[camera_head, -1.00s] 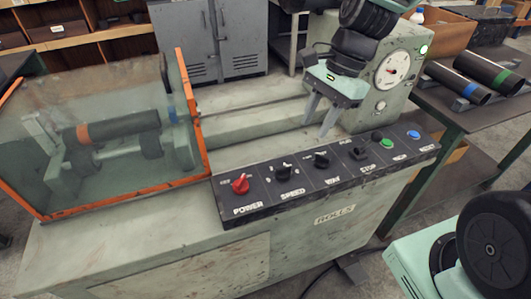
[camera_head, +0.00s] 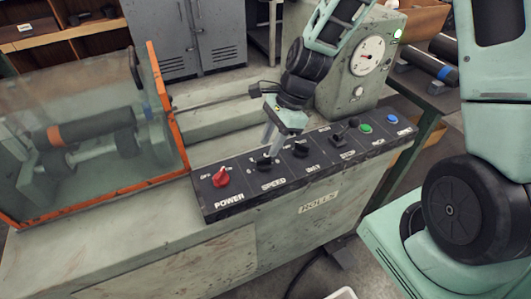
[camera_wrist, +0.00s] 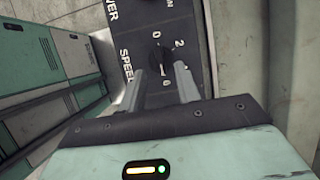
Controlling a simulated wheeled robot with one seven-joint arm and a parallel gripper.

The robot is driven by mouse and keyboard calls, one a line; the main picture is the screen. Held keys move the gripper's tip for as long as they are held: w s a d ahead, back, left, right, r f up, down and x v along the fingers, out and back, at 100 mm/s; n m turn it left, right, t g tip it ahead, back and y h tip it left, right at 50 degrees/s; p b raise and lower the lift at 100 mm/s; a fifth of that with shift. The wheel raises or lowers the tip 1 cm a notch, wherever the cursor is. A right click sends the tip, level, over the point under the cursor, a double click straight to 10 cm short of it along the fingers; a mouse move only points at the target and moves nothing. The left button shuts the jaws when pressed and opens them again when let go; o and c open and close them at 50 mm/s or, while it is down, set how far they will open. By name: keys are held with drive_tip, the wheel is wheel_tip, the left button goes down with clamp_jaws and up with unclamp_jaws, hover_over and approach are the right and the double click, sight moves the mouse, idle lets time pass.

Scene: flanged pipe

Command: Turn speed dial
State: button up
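The black speed dial (camera_head: 264,162) sits on the sloped dark control panel, above the printed word SPEED. In the wrist view the dial (camera_wrist: 161,56) shows just beyond my fingertips, with digits around it. My gripper (camera_head: 268,150) points down at the dial from above, its fingertips close to it. In the wrist view my gripper (camera_wrist: 167,68) has its two grey fingers apart, with a gap between them. The fingertips partly cover the dial, and I cannot tell whether they touch it.
The red power knob (camera_head: 221,177) is left of the dial and the black wait knob (camera_head: 300,149) is right of it. Further right are a black lever (camera_head: 340,132), a green button (camera_head: 365,128) and a blue button (camera_head: 392,118). An orange-framed guard (camera_head: 165,105) stands at the left.

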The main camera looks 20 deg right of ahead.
sight(263, 158)
drive_tip(key=shift+x, duration=2.15)
clamp_jaws()
